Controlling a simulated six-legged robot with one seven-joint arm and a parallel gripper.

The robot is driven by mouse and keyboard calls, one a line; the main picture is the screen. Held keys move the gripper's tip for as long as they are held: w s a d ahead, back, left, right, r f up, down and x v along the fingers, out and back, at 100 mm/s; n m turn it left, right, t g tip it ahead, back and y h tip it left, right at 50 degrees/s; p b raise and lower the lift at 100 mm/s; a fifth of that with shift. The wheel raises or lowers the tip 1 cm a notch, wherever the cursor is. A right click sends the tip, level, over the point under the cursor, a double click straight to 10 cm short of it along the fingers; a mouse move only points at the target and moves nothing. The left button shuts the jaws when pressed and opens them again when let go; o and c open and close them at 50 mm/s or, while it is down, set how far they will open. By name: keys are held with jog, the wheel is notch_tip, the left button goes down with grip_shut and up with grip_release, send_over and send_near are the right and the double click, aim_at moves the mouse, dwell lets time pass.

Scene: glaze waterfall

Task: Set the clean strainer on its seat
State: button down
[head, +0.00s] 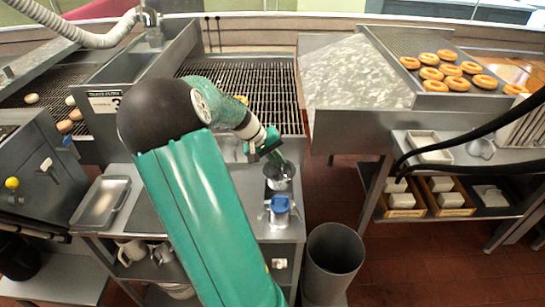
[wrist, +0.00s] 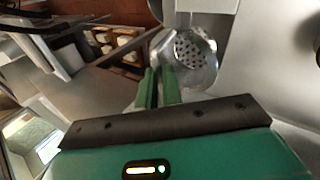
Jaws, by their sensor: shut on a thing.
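The strainer (wrist: 200,66) is a round metal cup with a perforated face, seen tilted in the wrist view just beyond my fingertips. My gripper (wrist: 160,78) is shut on its near edge with two green fingers. In the head view my gripper (head: 268,150) is over the grey counter, and the strainer (head: 280,170) shows small and dark below the fingers. A metal fitting with a blue top (head: 280,204) stands on the counter just in front of it. I cannot tell whether the strainer touches anything below, and its seat is not clearly seen.
A grey bin (head: 333,260) stands right of the counter. A metal tray (head: 101,200) lies at the left. Wire grates run behind the counter. Donuts (head: 458,83) lie on a rack at the back right, above a shelf of small boxes. Dark hoses cross the right side.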

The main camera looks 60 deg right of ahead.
jog(key=shift+s+f, duration=0.1)
jog(key=shift+f, duration=4.3)
jog(key=c, duration=1.5)
grip_release()
